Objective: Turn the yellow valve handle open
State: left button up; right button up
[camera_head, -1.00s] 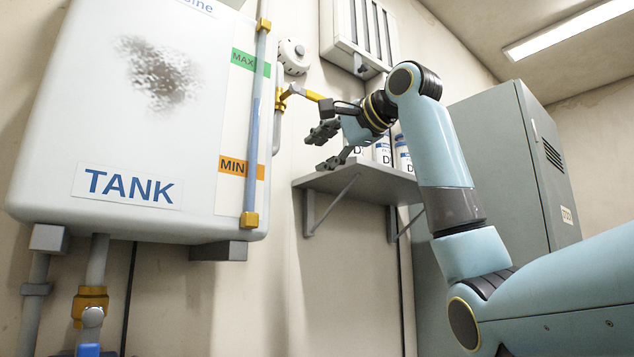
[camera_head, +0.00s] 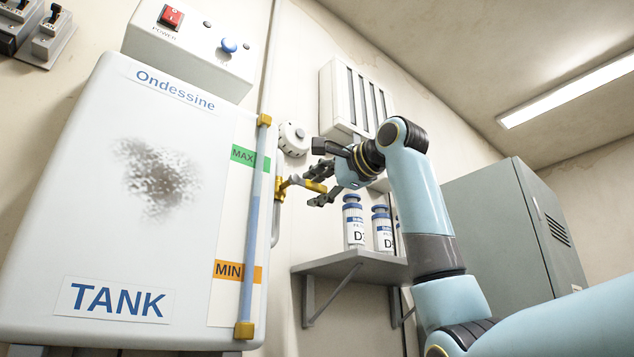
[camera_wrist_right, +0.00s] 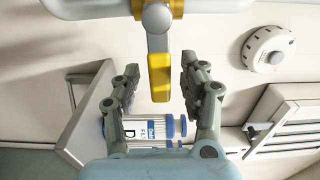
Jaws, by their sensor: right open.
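The yellow valve handle (camera_head: 312,185) sticks out to the right from a yellow fitting (camera_head: 281,187) on the pipe beside the tank (camera_head: 75,230). My right gripper (camera_head: 318,173) is at the handle, open. In the right wrist view the yellow handle (camera_wrist_right: 159,72) hangs from the pipe at the top, and its end lies between the two open fingers (camera_wrist_right: 155,90). Gaps show on both sides, so neither finger appears to touch it. My left gripper is in none of the views.
A shelf (camera_head: 345,268) with blue-and-white bottles (camera_head: 354,222) is below my right gripper. A round white device (camera_head: 293,139) and a slatted wall box (camera_head: 357,95) are on the wall above. A grey cabinet (camera_head: 500,235) stands right. A control box (camera_head: 190,45) sits above the tank.

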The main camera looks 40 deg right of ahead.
jog(key=shift+w, duration=0.1)
grip_shut()
dwell(0.5)
